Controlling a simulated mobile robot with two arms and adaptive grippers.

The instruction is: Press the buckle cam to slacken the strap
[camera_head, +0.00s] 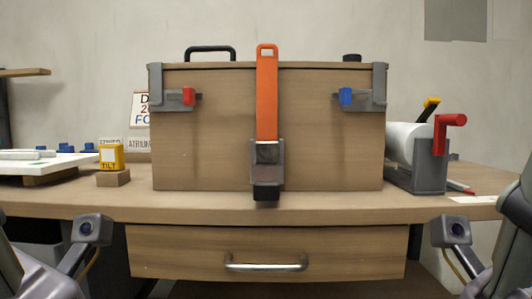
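An orange strap (267,100) runs down the front of a wooden box (215,130) from a loop above its top edge. It enters a grey metal buckle (280,165) low on the box front. The buckle has a dark cam part (267,153) across its middle and a black piece (266,194) at its bottom. Parts of my arms show at the lower left and lower right, both apart from the box and buckle. The fingers of both grippers are not visible.
The box stands on a wooden table (440,205) above a drawer with a metal handle (266,266).

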